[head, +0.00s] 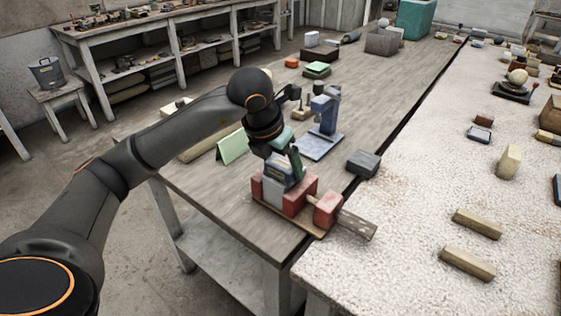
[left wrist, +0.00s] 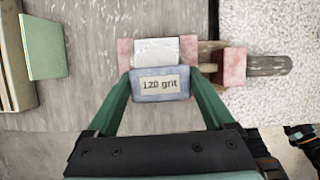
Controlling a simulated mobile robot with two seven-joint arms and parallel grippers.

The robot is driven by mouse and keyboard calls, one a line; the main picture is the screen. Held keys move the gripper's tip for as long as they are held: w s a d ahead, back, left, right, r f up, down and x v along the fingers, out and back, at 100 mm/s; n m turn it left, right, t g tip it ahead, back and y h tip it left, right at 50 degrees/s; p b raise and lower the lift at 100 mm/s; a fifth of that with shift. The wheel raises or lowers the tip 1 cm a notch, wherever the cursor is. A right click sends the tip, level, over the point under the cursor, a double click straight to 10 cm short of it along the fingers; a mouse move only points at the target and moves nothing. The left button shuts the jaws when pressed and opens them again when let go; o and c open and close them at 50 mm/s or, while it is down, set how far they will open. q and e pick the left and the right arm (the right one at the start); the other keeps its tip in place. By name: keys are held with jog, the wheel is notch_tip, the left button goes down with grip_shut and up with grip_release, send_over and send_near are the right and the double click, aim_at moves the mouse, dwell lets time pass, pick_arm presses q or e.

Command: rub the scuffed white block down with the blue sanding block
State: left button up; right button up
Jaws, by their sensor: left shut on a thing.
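The white block (left wrist: 157,50) is held between the red jaws of a vise (head: 298,195); it also shows as a pale grey face in the head view (head: 271,191). Its scuffs are not clear at this size. My left gripper (left wrist: 160,90) is shut on the blue sanding block (left wrist: 148,97), a grey-blue block labelled "120 grit". The sanding block is at the white block and covers its near part in the left wrist view. In the head view it shows just above the white block (head: 279,174). I cannot tell whether they touch. My right gripper is not in view.
The vise's red front piece (head: 328,210) and handle (head: 356,224) reach toward the white speckled table (head: 420,205). A blue stand (head: 325,120), a green card (head: 232,147) and a dark grey block (head: 363,163) are near.

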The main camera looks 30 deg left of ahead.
pick_arm(q)
jog(key=shift+d+f, duration=0.1)
jog(key=shift+d, duration=0.8)
jog(key=shift+a, duration=0.15)
jog(key=shift+a+b, duration=0.65)
jog(key=shift+a, duration=1.35)
jog(key=shift+d, duration=0.8)
jog(key=shift+d+p, duration=0.4)
jog(key=shift+d, duration=0.95)
jog(key=shift+a+b, duration=0.55)
jog(key=shift+a, duration=1.6)
